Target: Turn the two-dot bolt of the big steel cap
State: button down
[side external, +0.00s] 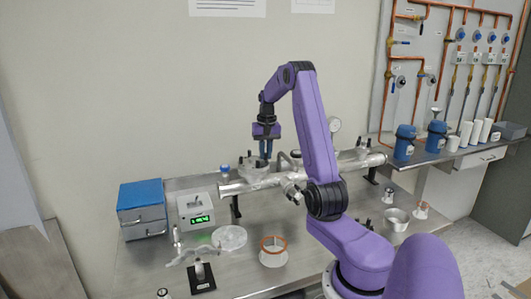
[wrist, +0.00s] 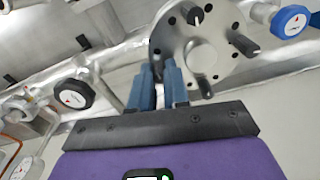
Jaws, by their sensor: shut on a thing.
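The big steel cap (wrist: 203,52) is a round flange with a raised centre, seen at the top of the wrist view. In the side view the cap (side external: 256,172) sits on the silvery pipe, below my gripper (side external: 265,154). Black bolt knobs stand around its rim: one (wrist: 193,14) at the top, one (wrist: 245,45) at the right, one (wrist: 205,88) at the bottom. My gripper (wrist: 158,68) points at the cap's left rim, its blue fingers shut on a bolt there. The fingers hide most of that bolt, and I cannot read its dots.
The foil-wrapped pipe (side external: 322,165) runs left and right of the cap. A blue-handled valve (wrist: 289,21) and a black gauge-like knob (wrist: 73,95) flank the cap. A blue box (side external: 141,207) and a controller (side external: 197,210) stand on the table at left.

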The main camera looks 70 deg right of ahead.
jog(key=n, duration=0.4)
jog(key=shift+s+d+n, duration=0.1)
jog(key=shift+n, duration=0.2)
jog(key=n, duration=0.3)
jog(key=shift+n, duration=0.3)
jog(key=n, duration=0.3)
jog(key=shift+n, duration=2.1)
jog(key=c, duration=1.1)
grip_release()
notch_tip(320, 180, up, 17)
jog(key=shift+s+r, duration=0.2)
jog(key=shift+s, duration=0.25)
